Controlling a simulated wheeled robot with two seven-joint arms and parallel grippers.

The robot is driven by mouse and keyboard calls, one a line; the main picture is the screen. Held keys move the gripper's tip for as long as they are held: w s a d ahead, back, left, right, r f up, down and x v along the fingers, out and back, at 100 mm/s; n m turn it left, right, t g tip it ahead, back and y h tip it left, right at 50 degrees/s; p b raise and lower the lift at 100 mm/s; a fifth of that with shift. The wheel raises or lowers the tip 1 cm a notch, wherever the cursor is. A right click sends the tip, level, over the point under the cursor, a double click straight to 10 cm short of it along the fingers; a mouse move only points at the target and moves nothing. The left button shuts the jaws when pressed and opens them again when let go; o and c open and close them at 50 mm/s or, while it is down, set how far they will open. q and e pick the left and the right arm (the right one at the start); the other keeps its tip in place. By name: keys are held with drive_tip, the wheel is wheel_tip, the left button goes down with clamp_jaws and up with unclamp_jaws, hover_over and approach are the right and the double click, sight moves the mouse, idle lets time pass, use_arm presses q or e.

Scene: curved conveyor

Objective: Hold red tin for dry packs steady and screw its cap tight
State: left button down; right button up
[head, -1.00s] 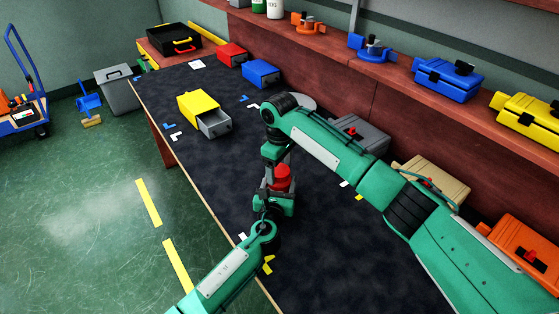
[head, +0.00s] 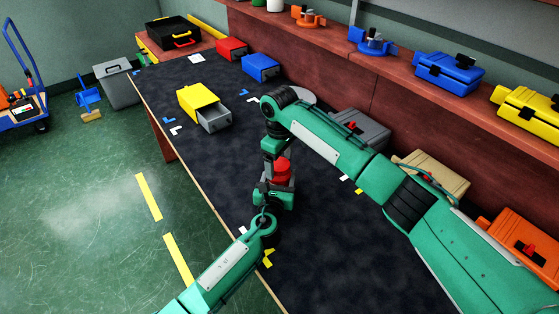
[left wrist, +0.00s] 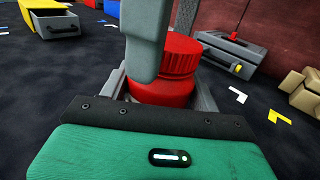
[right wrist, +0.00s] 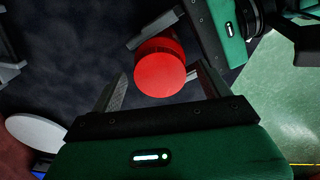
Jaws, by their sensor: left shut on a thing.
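The red tin (head: 283,172) stands upright on the dark table and shows large in the left wrist view (left wrist: 160,90). Its ridged red cap (left wrist: 190,52) sits on top; the right wrist view shows the cap's round top (right wrist: 160,74). My left gripper (head: 276,188) is shut on the tin's body from the near side, low down. My right gripper (right wrist: 160,88) is above, pointing down, with its fingers apart on either side of the cap and visible gaps to it. One right finger partly hides the tin in the left wrist view. I cannot tell how tight the cap is.
A yellow box with an open grey drawer (head: 213,117) stands to the left; red (head: 231,49) and blue (head: 261,67) boxes stand behind. A white disc (right wrist: 38,132), a grey case (head: 362,130) and a tan case (head: 434,178) lie near the shelf. The table's front is clear.

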wheel_tip(320, 180, up, 12)
idle(0.6)
use_arm(q)
drive_tip(key=shift+c, duration=1.3)
unclamp_jaws()
drive_tip(key=shift+s, duration=0.15)
drive_tip(key=s, duration=0.4)
drive_tip(key=s+a, duration=0.1)
drive_tip(key=s, duration=0.4)
drive_tip(key=s+a, duration=0.1)
drive_tip(key=s, duration=0.3)
drive_tip(key=shift+s+a, duration=0.2)
